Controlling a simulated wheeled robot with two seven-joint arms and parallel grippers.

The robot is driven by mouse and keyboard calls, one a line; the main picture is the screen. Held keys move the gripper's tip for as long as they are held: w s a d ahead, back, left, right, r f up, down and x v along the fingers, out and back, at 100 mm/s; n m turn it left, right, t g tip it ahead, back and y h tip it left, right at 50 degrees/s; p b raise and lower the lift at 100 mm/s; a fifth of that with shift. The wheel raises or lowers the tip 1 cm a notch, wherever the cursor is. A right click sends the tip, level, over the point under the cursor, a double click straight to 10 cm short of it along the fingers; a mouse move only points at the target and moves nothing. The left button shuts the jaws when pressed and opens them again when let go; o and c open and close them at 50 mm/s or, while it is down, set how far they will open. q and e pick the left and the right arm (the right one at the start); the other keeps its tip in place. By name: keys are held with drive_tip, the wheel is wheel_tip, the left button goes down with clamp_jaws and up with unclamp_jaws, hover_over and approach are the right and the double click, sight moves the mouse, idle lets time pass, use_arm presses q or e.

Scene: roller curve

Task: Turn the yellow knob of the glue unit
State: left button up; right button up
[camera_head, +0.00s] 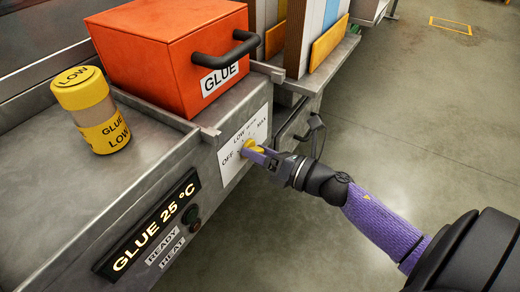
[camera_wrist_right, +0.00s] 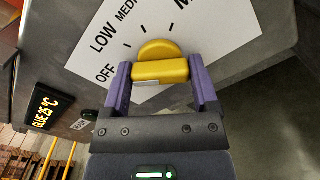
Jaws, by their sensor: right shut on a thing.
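The yellow knob (camera_head: 252,147) sits on a white dial plate (camera_head: 231,160) on the front face of the metal glue unit (camera_head: 150,190). The plate reads OFF, LOW, a further mark and MAX. My right gripper (camera_head: 262,154) comes in from the right and is shut on the knob. In the right wrist view the knob (camera_wrist_right: 160,62) lies between the two purple fingers of my right gripper (camera_wrist_right: 160,85). The knob's exact pointer direction is hard to tell. A display (camera_head: 150,225) reads GLUE 25 °C. My left gripper is not in view.
An orange GLUE box (camera_head: 150,50) with a black handle and a yellow-capped jar (camera_head: 90,110) marked GLUE LOW stand on top of the unit. READY and HEAT labels (camera_head: 165,250) sit below the display. The floor at right is clear.

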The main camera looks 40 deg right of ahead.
drive_tip(key=m+p, duration=0.2)
drive_tip(key=m, duration=0.1)
drive_tip(key=shift+r+m, duration=0.15)
drive_tip(key=shift+m, duration=0.15)
drive_tip(key=m+p, duration=0.1)
drive_tip(key=m, duration=0.1)
drive_tip(key=shift+m+p, duration=0.3)
drive_tip(key=shift+p, duration=0.05)
drive_tip(key=m+p, duration=0.2)
drive_tip(key=m, duration=0.2)
drive_tip(key=shift+m, duration=0.3)
drive_tip(key=shift+m+p, duration=0.5)
drive_tip(key=shift+m, duration=0.5)
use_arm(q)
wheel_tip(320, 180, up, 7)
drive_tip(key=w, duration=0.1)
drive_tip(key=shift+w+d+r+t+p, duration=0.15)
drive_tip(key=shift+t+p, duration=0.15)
use_arm(e)
drive_tip(key=shift+f+m, duration=0.25)
drive_tip(key=shift+m, duration=0.65)
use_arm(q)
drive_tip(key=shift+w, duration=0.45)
